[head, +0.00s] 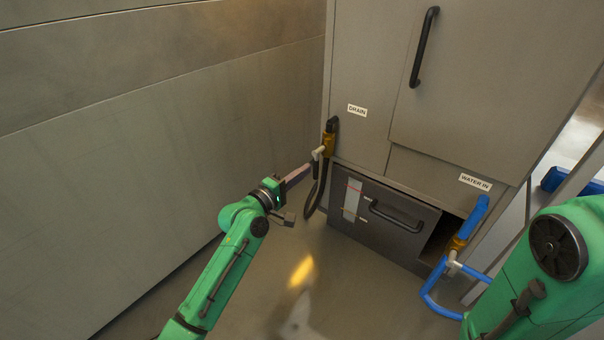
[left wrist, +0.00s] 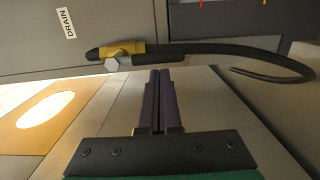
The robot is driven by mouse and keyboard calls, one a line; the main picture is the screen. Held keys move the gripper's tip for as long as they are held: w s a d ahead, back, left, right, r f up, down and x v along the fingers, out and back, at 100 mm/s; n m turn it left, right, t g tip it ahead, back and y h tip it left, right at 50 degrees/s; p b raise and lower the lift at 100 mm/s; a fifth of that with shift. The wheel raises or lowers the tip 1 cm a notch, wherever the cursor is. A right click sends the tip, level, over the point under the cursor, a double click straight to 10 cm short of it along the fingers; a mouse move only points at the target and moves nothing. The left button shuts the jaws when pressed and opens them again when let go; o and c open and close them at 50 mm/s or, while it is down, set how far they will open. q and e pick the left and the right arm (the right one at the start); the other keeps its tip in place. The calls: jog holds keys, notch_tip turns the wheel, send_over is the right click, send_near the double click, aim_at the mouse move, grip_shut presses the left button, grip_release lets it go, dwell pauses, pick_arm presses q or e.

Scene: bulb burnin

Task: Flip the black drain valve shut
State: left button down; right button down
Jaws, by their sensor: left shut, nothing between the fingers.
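The drain valve has a black handle (head: 332,124), a brass body (head: 329,143) and a pale fitting, on the cabinet below the DRAIN label (head: 357,110). My right gripper is out of view.
A blue-handled valve (head: 481,212) with a blue hose (head: 430,297) sits under the WATER IN label (head: 475,182). A dark drawer (head: 385,225) with a black handle is between the valves. A grey wall (head: 130,170) stands on the left. The floor in front is clear.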

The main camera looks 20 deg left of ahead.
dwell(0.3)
pick_arm(q)
jog(key=shift+s+d+n+p, duration=0.1)
jog(key=shift+n+p, duration=0.2)
jog(key=shift+p, duration=0.15)
jog(key=shift+d+n+p, duration=0.15)
jog(key=shift+n+p, duration=0.15)
